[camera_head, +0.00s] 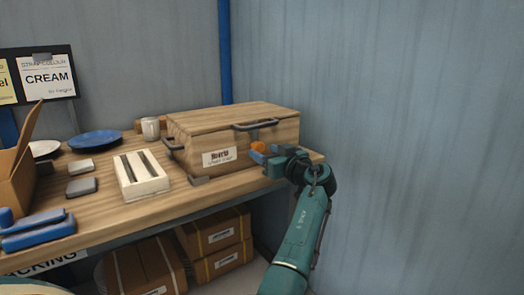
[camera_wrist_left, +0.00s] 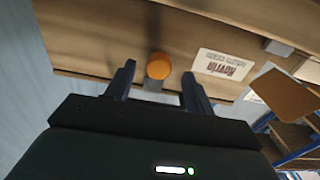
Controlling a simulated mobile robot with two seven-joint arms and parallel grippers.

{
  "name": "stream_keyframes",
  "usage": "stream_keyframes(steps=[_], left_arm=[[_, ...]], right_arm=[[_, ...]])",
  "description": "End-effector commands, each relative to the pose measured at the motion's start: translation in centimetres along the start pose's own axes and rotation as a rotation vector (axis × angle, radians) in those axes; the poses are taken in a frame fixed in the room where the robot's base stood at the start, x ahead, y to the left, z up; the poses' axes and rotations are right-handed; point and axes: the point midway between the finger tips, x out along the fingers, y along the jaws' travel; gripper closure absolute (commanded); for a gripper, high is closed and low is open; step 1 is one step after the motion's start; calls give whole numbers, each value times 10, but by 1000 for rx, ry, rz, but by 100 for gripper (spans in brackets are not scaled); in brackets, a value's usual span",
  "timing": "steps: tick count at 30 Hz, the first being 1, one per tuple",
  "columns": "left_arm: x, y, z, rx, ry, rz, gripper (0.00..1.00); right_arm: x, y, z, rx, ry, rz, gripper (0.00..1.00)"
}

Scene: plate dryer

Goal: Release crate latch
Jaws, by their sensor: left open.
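A closed wooden crate (camera_head: 225,152) with a flat lid, dark handles and a white label stands on the workbench. A round orange latch knob (camera_head: 258,147) shows on its front, right of the label; it also shows in the left wrist view (camera_wrist_left: 158,66). My left gripper (camera_head: 267,154) is at the crate's front right, close to the knob. In the left wrist view its jaws (camera_wrist_left: 159,72) are open, with the knob between the fingertips. Whether the fingers touch it, I cannot tell. My right gripper is not in view.
On the wooden bench (camera_head: 105,210) are a pale slotted rack (camera_head: 142,177), a blue plate (camera_head: 95,140), a white cup (camera_head: 150,127), small grey blocks and a cardboard box (camera_head: 15,180). Cardboard boxes (camera_head: 215,240) sit below. A wall (camera_head: 400,130) is on the right.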

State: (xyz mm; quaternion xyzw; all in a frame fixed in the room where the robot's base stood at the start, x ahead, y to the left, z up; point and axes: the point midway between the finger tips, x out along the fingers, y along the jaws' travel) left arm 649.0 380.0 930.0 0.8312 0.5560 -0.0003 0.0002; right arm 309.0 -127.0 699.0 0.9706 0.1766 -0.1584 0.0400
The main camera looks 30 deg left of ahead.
Motion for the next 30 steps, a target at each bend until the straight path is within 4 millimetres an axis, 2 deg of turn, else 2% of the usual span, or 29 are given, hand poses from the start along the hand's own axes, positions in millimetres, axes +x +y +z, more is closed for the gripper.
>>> stream_keyframes(steps=[1, 6, 16, 30], left_arm=[[8, 0, -1, 0, 1, -1, 46], [23, 0, 0, 0, 0, 0, 46], [26, 0, 0, 0, 1, 1, 46], [25, 0, 0, 0, 0, 1, 84]], right_arm=[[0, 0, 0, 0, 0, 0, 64], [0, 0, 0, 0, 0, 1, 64], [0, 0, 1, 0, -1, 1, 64], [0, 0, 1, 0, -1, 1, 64]])
